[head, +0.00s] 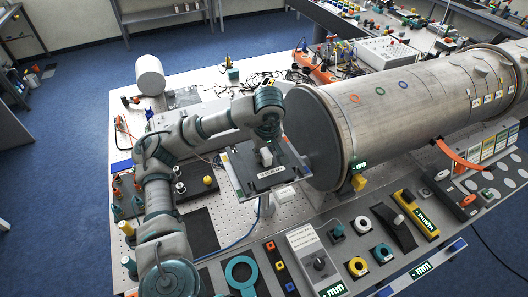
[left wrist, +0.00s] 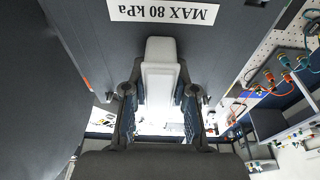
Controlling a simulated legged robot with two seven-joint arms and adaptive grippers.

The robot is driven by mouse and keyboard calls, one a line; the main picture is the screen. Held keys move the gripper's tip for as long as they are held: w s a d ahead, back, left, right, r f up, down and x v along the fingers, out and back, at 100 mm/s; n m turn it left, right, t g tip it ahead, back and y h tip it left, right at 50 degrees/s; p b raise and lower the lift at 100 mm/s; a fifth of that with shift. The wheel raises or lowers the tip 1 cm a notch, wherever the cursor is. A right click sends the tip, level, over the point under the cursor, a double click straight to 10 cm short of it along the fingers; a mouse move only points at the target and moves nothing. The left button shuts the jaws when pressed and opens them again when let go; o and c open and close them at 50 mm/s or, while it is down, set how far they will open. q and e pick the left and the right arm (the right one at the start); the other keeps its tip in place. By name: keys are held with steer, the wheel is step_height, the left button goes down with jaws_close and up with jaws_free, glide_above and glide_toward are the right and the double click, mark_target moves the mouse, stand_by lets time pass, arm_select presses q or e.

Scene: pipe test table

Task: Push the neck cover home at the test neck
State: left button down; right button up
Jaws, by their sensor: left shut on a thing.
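My left gripper (left wrist: 160,100) is shut on a pale block-like grip (left wrist: 160,65), one finger on each side. The grip lies against a dark plate labelled "MAX 80 kPa" (left wrist: 95,35); I cannot tell whether it is fixed to it. In the head view the plate (head: 245,172) lies close to the dark round end of the large metal pipe (head: 313,135); I cannot tell whether they touch. I cannot pick out the neck cover or test neck for certain, nor any gap between them. My right gripper is not in view.
The perforated table (head: 290,222) has some bare room below the plate. A grey meter box (head: 315,262), yellow and white rings (head: 357,267) and a yellow instrument (head: 416,215) lie along the front. A white cylinder (head: 150,75) stands at the back left.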

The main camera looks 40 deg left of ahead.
arm_select(q)
steer(key=shift+f, duration=0.25)
steer(key=c, duration=0.8)
jaws_free()
steer(key=shift+c, duration=0.2)
steer(key=r, duration=0.4)
steer(key=d+r, duration=0.1)
steer(key=r, duration=0.2)
steer(key=s+r, duration=0.1)
steer(key=r, duration=0.3)
steer(key=shift+s+d+r, duration=0.1)
steer(key=shift+d+r, duration=0.25)
steer(key=shift+d, duration=0.05)
